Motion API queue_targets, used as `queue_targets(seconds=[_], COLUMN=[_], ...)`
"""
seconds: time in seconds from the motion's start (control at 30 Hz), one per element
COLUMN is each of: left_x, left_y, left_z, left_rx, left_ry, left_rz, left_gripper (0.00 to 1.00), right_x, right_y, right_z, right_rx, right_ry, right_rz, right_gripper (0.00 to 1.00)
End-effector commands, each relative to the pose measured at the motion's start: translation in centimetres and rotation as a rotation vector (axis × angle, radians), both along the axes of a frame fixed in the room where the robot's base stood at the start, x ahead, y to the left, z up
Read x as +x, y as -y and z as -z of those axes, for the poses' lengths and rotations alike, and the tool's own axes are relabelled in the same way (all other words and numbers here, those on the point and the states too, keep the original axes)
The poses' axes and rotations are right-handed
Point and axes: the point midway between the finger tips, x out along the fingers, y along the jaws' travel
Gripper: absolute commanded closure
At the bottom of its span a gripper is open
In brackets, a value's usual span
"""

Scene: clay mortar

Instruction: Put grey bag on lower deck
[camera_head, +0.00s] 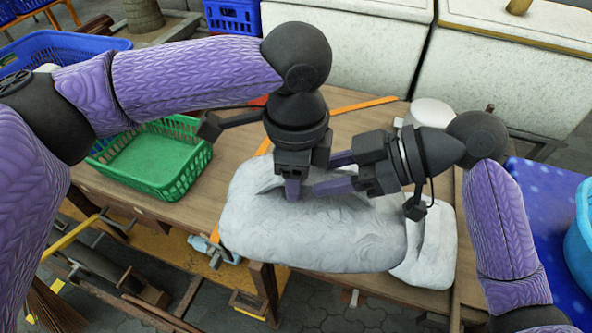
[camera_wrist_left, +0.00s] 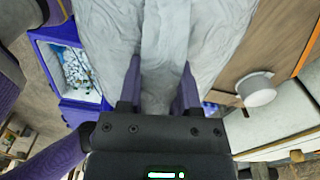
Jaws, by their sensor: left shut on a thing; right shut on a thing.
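A large pale grey bag (camera_head: 315,238) lies lengthwise at the front of the wooden table (camera_head: 225,190), overhanging its front edge. I cannot tell whether it rests on the tabletop or is held just above it. My left gripper (camera_head: 293,188) is shut on the bag's top from above. In the left wrist view, grey cloth of the bag (camera_wrist_left: 165,45) fills the space between its fingers. My right gripper (camera_head: 338,174) reaches in from the right and is shut on the top of the same bag, close to the left one. A lower deck (camera_head: 190,254) shows partly under the table.
A second pale bag (camera_head: 432,250) lies against the right end. A green basket (camera_head: 155,158) stands on the table's left, and a white pot (camera_head: 428,113) behind my right gripper. A blue cloth-covered surface (camera_head: 540,205) is right. A cart frame (camera_head: 100,265) stands lower left.

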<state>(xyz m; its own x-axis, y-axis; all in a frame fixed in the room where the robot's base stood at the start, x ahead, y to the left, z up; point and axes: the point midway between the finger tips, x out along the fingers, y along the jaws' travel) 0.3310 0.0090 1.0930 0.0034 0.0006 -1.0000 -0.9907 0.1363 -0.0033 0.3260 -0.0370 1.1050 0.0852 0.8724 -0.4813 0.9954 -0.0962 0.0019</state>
Motion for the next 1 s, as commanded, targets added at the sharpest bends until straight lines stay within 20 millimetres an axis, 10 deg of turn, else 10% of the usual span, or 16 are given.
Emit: queue_targets(seconds=[0.77,0.8,1.0], left_x=[0.34,0.38,0.26], left_y=[0.09,0.11,0.09], left_z=[-0.23,-0.3,-0.23], left_rx=[-0.009,-0.01,-0.008], left_ry=[0.014,0.016,0.011], left_rz=[-0.006,-0.007,-0.004], left_gripper=[1.0,1.0,1.0], right_x=[-0.49,-0.49,-0.34], right_y=[-0.32,-0.32,-0.22], right_z=[0.03,0.02,0.01], right_rx=[0.002,0.003,0.001], right_ry=[-0.006,-0.006,-0.004], right_rz=[-0.023,-0.023,-0.016], right_gripper=[1.0,0.47,0.14])
